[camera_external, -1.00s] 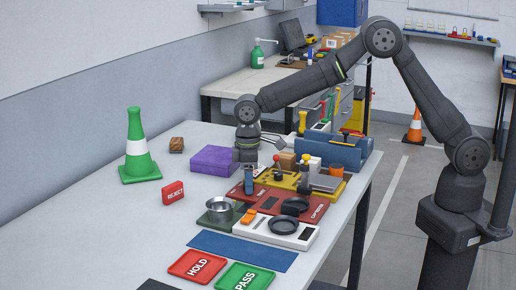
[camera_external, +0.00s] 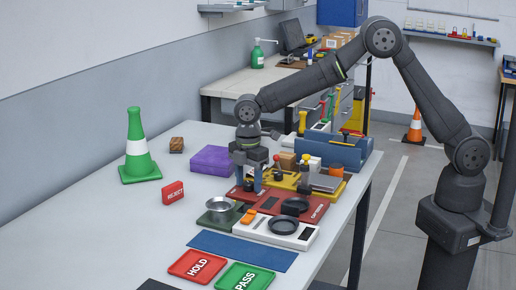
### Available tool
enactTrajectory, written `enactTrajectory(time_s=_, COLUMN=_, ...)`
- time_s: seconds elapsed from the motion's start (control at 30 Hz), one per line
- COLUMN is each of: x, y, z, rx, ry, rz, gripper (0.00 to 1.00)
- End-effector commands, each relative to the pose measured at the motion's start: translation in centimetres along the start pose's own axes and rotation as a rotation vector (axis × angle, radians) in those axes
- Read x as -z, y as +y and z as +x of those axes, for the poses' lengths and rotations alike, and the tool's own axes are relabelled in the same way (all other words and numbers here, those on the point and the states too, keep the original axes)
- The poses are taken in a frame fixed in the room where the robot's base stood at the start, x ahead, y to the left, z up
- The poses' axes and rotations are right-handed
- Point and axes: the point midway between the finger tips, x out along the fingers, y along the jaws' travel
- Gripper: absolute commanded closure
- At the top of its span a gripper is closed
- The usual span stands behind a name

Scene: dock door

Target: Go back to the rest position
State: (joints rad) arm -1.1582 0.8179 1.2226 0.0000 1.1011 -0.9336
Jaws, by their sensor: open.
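My gripper (camera_external: 251,188) points straight down above the work table (camera_external: 110,228). Its two grey-blue fingers are spread apart with nothing held between them. The fingertips are just over the red board (camera_external: 272,200), near its left end. A small dark-knobbed piece (camera_external: 249,184) shows between or just behind the fingers; I cannot tell which. My arm reaches in from the right, bent high over the table.
A purple block (camera_external: 211,159), a metal bowl (camera_external: 220,203), a white scale (camera_external: 276,231) and a blue rack (camera_external: 338,150) stand close around. A green cone (camera_external: 137,150) and a red REJECT sign (camera_external: 173,192) are left. Red HOLD (camera_external: 198,265) and green PASS (camera_external: 245,277) trays lie in front.

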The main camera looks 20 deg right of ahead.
Motion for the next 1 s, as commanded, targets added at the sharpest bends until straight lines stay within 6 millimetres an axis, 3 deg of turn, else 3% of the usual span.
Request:
enactTrajectory(time_s=0.3, x=0.01, y=0.0, z=-0.01, rx=-0.001, ry=0.0, rz=-0.182, gripper=0.49)
enactTrajectory(time_s=0.7, x=0.0, y=0.01, z=-0.02, rx=-0.001, ry=0.0, rz=-0.216, gripper=0.49)
enactTrajectory(time_s=0.73, x=0.0, y=0.01, z=-0.02, rx=-0.001, ry=0.0, rz=-0.216, gripper=0.48)
enactTrajectory(time_s=0.9, x=0.0, y=0.01, z=-0.02, rx=-0.001, ry=0.0, rz=-0.215, gripper=0.14)
enactTrajectory(time_s=1.0, x=0.0, y=0.01, z=-0.02, rx=-0.001, ry=0.0, rz=-0.215, gripper=0.0)
